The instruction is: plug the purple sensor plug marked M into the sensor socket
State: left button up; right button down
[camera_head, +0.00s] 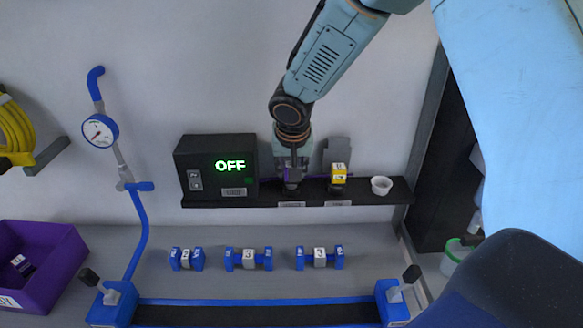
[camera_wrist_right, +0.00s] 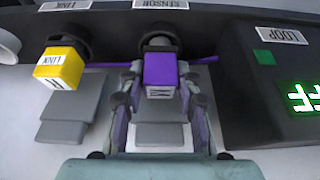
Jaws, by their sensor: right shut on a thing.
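The purple sensor plug marked M (camera_wrist_right: 162,72) is between the fingers of my right gripper (camera_wrist_right: 162,95), which is shut on it. It stands at the dark round sensor socket (camera_wrist_right: 158,42), under the SENSOR label (camera_wrist_right: 161,4). From this angle I cannot tell how deep it sits in the socket. In the head view my right gripper (camera_head: 292,172) is over the black shelf (camera_head: 262,200), and its fingers mostly hide the plug. A purple cable runs out to the side. My left gripper is not in view.
A yellow LINK plug (camera_head: 338,171) stands right of my right gripper, with a small white cup (camera_head: 381,185) farther right. The black box (camera_head: 216,168) reading OFF is close on the left. Blue-ended blocks (camera_head: 248,258) lie on the surface below. A purple bin (camera_head: 42,262) is at far left.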

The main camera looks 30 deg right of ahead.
jog(key=shift+f+b, duration=0.4)
dwell(0.3)
jog(key=c, duration=1.2)
grip_release()
jog(key=shift+p+v, duration=1.05)
jog(key=shift+v, duration=1.8)
jog(key=p+v, duration=0.2)
jog(key=v, duration=0.3)
jog(key=shift+s+a+r, duration=0.1)
jog(key=shift+s+r, duration=0.05)
